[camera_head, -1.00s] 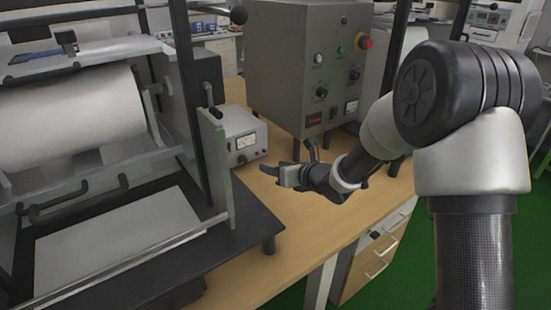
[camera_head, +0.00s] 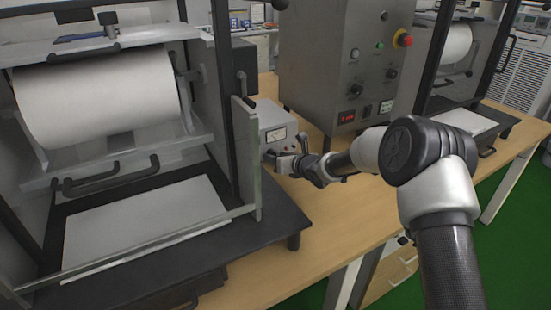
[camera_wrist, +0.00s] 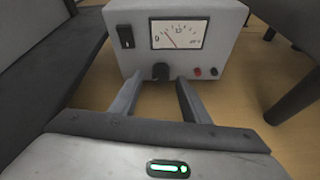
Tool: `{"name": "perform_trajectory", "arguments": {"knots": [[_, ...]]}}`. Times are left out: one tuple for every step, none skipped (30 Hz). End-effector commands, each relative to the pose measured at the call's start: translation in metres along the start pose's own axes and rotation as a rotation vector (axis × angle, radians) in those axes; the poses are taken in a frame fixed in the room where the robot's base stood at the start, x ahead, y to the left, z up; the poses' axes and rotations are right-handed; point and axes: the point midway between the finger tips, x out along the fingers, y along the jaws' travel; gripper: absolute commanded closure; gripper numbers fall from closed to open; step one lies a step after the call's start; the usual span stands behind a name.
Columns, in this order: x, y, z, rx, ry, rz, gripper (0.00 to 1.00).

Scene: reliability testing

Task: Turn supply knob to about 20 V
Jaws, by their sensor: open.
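The supply is a small grey box (camera_wrist: 229,52) on the wooden bench. It also shows in the head view (camera_head: 268,119), partly hidden by my gripper. Its front has an analogue meter (camera_wrist: 178,34), with the needle leaning left of the scale's middle. A black knob (camera_wrist: 161,71) sits below the meter. My gripper (camera_wrist: 160,82) is open in front of the supply, its two fingers on either side of the knob in the wrist view. I cannot tell whether the fingertips reach around the knob or stop short of it. In the head view my gripper (camera_head: 284,160) is at the supply's front.
A roller machine (camera_head: 100,100) with a dark frame stands close on the left. A tall grey control cabinet (camera_head: 318,60) stands behind on the right.

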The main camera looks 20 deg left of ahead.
Motion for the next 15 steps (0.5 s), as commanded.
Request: {"name": "perform_trajectory", "arguments": {"knots": [[0.0059,-0.0006,-0.0007,0.002,-0.001,0.000,0.58],[0.0084,-0.0006,-0.0001,0.002,-0.002,0.000,0.58],[0.0110,-0.0005,-0.0007,0.002,0.000,-0.001,0.58],[0.0125,-0.0007,-0.0005,0.002,0.000,-0.001,0.58],[0.0136,-0.0009,-0.0001,0.002,0.000,-0.002,0.58],[0.0146,-0.0010,0.0001,0.001,-0.001,-0.002,0.58],[0.0151,-0.0010,0.0002,0.001,0.000,-0.002,0.58],[0.0153,-0.0009,0.0002,0.001,0.000,-0.002,0.58],[0.0154,-0.0010,0.0003,0.001,0.000,-0.002,0.58],[0.0154,-0.0009,0.0003,0.001,0.000,-0.002,0.58],[0.0153,-0.0009,0.0003,0.001,0.000,-0.002,0.58],[0.0153,-0.0009,0.0003,0.001,0.000,-0.002,0.58],[0.0153,-0.0009,0.0002,0.001,0.000,-0.002,0.58],[0.0152,-0.0009,0.0003,0.001,0.000,-0.002,0.58],[0.0152,-0.0009,0.0002,0.001,0.000,-0.002,0.64]]}}
